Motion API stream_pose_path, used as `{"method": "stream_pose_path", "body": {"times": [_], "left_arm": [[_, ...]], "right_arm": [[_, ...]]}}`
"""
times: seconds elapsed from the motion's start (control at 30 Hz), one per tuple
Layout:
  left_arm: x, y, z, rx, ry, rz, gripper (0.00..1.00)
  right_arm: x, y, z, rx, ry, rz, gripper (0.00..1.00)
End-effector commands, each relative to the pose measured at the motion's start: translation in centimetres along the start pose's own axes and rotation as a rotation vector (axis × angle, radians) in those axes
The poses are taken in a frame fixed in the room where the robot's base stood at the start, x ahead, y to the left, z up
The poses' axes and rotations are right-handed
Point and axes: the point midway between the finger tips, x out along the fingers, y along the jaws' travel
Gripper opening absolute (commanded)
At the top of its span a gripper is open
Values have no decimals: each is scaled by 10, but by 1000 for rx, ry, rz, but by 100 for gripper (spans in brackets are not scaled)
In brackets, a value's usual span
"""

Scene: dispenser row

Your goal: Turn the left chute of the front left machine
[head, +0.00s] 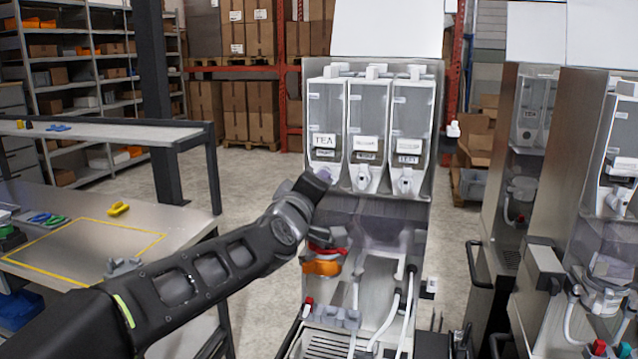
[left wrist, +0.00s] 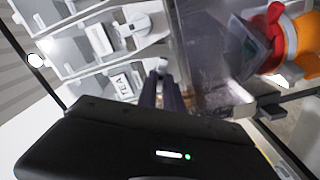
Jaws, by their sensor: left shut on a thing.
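The front left machine (head: 368,200) stands in the middle of the head view, with three clear canisters in a row. The left canister (head: 325,115) is labelled TEA; its label also shows in the left wrist view (left wrist: 122,84). My left gripper (head: 322,180) is at the outlet below this canister. In the left wrist view its fingers (left wrist: 166,88) are shut on the left chute (left wrist: 160,65), a pale spout mostly hidden between them. The middle chute (head: 362,178) and the right chute (head: 403,182) are uncovered. My right gripper is not in view.
Clear hoses (head: 390,310) run down the machine's front. A table (head: 60,250) with a yellow outline is at the left. More machines (head: 575,200) stand at the right.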

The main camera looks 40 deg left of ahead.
Motion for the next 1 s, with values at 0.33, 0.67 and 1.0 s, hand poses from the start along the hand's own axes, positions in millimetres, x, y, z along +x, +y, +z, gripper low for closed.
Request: {"method": "stream_pose_path", "body": {"times": [0.33,0.67,1.0], "left_arm": [[0,-1,1,-2,-2,-2,23],[0,0,0,-2,0,-1,33],[-31,-1,-1,-1,3,1,33]], "right_arm": [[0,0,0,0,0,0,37],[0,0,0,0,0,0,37],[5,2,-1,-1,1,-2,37]]}}
